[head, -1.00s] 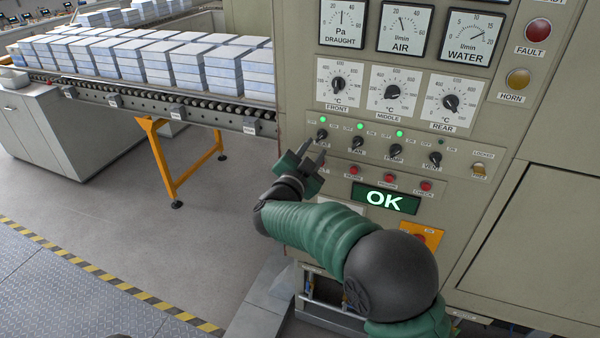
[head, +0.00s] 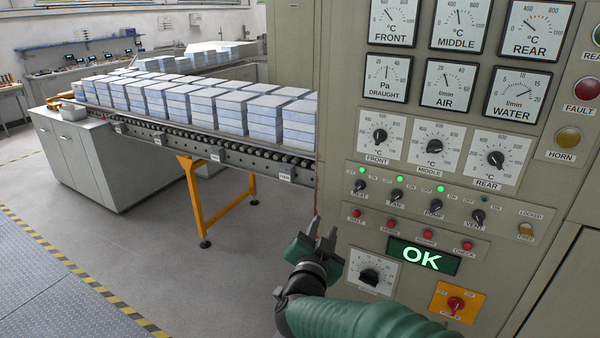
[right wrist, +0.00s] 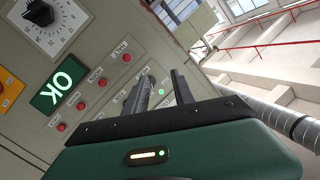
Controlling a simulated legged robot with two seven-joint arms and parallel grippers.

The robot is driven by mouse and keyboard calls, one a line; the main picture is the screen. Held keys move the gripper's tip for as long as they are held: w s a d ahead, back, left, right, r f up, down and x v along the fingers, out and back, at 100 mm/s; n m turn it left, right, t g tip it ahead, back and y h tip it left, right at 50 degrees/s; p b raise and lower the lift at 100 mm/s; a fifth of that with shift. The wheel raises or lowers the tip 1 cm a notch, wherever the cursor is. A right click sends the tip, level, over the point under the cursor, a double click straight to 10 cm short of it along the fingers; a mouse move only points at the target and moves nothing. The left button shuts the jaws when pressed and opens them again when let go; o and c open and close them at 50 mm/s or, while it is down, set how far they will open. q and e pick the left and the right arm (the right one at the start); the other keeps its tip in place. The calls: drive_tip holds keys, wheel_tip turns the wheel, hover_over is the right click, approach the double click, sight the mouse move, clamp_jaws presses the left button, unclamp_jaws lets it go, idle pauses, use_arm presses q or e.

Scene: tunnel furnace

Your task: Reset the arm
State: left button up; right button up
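My right gripper (head: 323,236) is at the left edge of the control panel (head: 345,215), left of the lower dial (head: 370,275) and below the row of switches. Its two fingers are apart with nothing between them. The right wrist view shows the same gap (right wrist: 163,88). The panel's display (head: 422,257) reads OK in green, also in the right wrist view (right wrist: 60,88). Green lamps are lit over the HEAT, FAN and PUMP knobs; the lamp by the VENT knob (head: 478,217) is dark. My left gripper is out of view.
A roller conveyor (head: 230,152) with stacked pale blocks (head: 222,112) runs left of the panel. An orange stand (head: 225,208) supports it. A grey cabinet (head: 105,170) stands further left. The floor (head: 150,255) in front is clear. An orange plate with a red knob (head: 455,303) sits low on the panel.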

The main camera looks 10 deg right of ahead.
drive_tip(key=s+d+f+n+g+y, duration=0.1)
drive_tip(key=s+f+n+g+y, duration=0.25)
drive_tip(key=s+f, duration=0.35)
drive_tip(key=s+d+f+n+g+y, duration=0.1)
drive_tip(key=s+f+n+g+y, duration=0.3)
drive_tip(key=f, duration=0.6)
drive_tip(key=s+d+f+n+g+h, duration=0.1)
drive_tip(key=s+d+f+g, duration=0.2)
drive_tip(key=s, duration=0.6)
drive_tip(key=s+d+f+n+g+h, duration=0.1)
drive_tip(key=s+d+f+g, duration=0.2)
drive_tip(key=s, duration=0.5)
drive_tip(key=shift+s+d+f, duration=0.25)
drive_tip(key=shift+s+f, duration=0.15)
drive_tip(key=shift+f, duration=0.25)
